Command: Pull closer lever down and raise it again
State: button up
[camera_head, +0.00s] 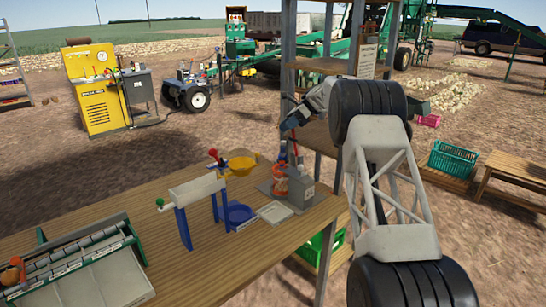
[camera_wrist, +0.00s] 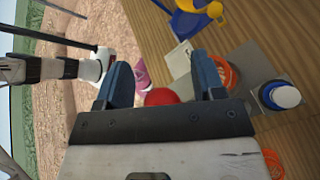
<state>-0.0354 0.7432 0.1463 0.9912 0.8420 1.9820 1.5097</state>
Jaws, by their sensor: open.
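The closer appears to be the grey device (camera_head: 299,188) at the right end of the wooden table, with a thin red lever (camera_head: 295,147) rising from it. My gripper (camera_head: 291,127) is above this device, near the lever's top. In the wrist view my gripper (camera_wrist: 161,82) has its two blue fingers wide apart. A round red knob (camera_wrist: 160,97) shows between and below the fingers, partly hidden by the palm edge. I cannot tell whether it touches anything.
A roller unit (camera_head: 85,265) fills the lower left; bare tabletop lies between.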

jog(key=s+a+f+t+h, duration=0.4)
jog(key=f, duration=0.3)
jog(key=s+a+f+t+h, duration=0.3)
jog(key=a+f+t+h, duration=0.1)
jog(key=f, duration=0.4)
jog(key=shift+s+t+h, duration=0.4)
jog(key=shift+t+h, duration=0.2)
dwell(0.3)
jog(key=shift+r, duration=0.1)
jog(key=shift+c, duration=0.6)
jog(key=shift+n, duration=0.3)
notch_tip(320, 180, up, 8)
jog(key=a+n+h, duration=0.2)
jog(key=n+h, duration=0.3)
jog(key=n, duration=0.1)
jog(key=shift+s+a+h, duration=0.15)
jog(key=shift+a+h, duration=0.05)
jog(key=shift+h, duration=0.1)
